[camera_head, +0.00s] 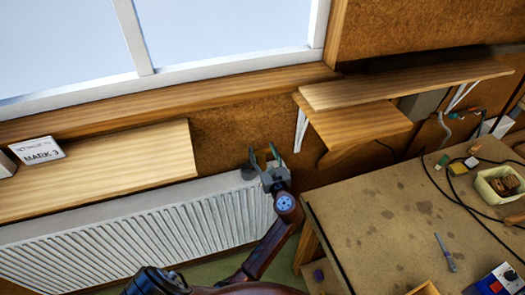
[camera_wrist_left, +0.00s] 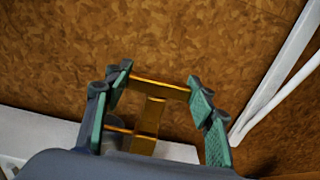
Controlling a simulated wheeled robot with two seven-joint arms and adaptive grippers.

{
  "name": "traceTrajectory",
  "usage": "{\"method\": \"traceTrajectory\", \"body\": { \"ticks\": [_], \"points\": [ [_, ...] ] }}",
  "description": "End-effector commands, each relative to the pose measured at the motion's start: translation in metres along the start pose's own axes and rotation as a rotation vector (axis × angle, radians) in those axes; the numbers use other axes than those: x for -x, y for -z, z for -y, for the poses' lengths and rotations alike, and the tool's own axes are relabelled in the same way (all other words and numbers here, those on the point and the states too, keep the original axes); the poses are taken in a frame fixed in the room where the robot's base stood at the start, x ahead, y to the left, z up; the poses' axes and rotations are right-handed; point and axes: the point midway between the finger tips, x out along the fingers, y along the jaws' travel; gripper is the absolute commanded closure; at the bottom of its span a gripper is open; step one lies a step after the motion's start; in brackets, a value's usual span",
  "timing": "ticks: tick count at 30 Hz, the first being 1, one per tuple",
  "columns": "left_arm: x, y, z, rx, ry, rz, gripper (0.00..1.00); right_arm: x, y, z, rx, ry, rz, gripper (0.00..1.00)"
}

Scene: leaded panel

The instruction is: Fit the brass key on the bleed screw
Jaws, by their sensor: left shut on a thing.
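The brass key (camera_wrist_left: 150,115) is T-shaped, with its crossbar spanning between the green finger pads of my left gripper (camera_wrist_left: 160,86) in the left wrist view. My left gripper is shut on it. In the head view my left gripper (camera_head: 264,158) is over the upper right end of the white radiator (camera_head: 140,235), in front of the brown wall. The key is too small to make out there. I cannot pick out the bleed screw; a dark rounded part (camera_head: 249,173) sits by the radiator's top right corner beside the gripper. My right gripper is not in view.
A wooden shelf (camera_head: 110,160) with a white card (camera_head: 38,151) lies above the radiator. Wooden shelves (camera_head: 405,82) on white brackets are right of the gripper. A workbench (camera_head: 370,215) with cables, a tub (camera_head: 497,186) and a screwdriver (camera_head: 445,252) stands at right.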

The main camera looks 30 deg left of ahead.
Motion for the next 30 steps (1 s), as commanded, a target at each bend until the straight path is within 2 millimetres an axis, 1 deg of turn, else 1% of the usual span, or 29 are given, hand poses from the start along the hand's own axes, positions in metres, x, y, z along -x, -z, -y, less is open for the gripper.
{"method": "traceTrajectory", "body": {
  "ticks": [6,7,15,22,25,28,30],
  "points": [
    [0.0,0.006,0.0,0.0,0.0,0.001,0.78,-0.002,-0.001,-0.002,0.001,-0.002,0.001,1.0],
    [0.0,0.005,0.0,0.0,0.0,0.001,0.48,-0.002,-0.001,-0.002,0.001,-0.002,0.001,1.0],
    [0.0,0.005,0.0,0.0,0.0,0.0,0.29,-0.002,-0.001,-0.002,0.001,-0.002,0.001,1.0],
    [0.0,0.005,0.0,0.0,0.0,0.0,0.29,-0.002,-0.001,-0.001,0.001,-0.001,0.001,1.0],
    [0.0,0.002,0.0,0.001,0.0,0.0,0.29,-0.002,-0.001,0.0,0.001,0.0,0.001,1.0],
    [0.0,-0.008,0.001,0.003,0.001,0.001,0.29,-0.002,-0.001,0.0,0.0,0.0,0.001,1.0],
    [0.0,-0.021,0.0,0.005,0.001,0.003,0.29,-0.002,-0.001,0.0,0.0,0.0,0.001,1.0]
  ]
}}
